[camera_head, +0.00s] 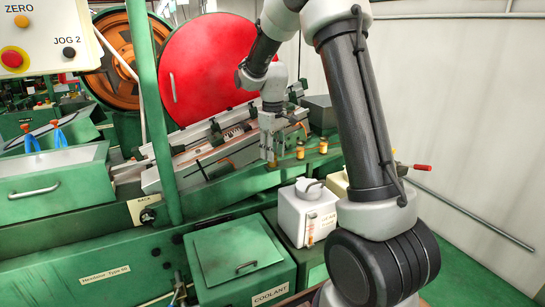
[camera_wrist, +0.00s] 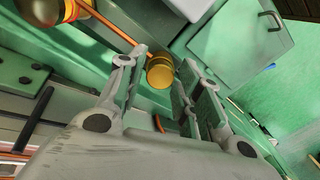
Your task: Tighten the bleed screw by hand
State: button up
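A short round brass screw head (camera_wrist: 160,72) shows between the fingertips of my gripper (camera_wrist: 162,62) in the wrist view. The fingers are apart, one on each side of it, with little gap. I cannot tell whether they touch it. In the head view my gripper (camera_head: 269,151) points down over the green machine bed, and its fingers hide most of what is at their tips. Two more brass fittings, a nearer one (camera_head: 300,151) and a farther one (camera_head: 323,146), stand to its right. No label marks which is the bleed screw.
A copper-coloured pipe (camera_wrist: 108,24) runs beside the screw head to another brass fitting (camera_wrist: 72,10). A white canister (camera_head: 305,213) and a green coolant box (camera_head: 238,262) stand below. A large red disc (camera_head: 205,68) is behind my arm. A red-tipped lever (camera_head: 422,167) sticks out at right.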

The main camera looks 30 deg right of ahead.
jog(key=c, duration=0.6)
jog(key=m, duration=0.5)
jog(key=m, duration=0.4)
jog(key=shift+m, duration=0.3)
jog(key=o, duration=0.5)
jog(key=shift+o, duration=0.6)
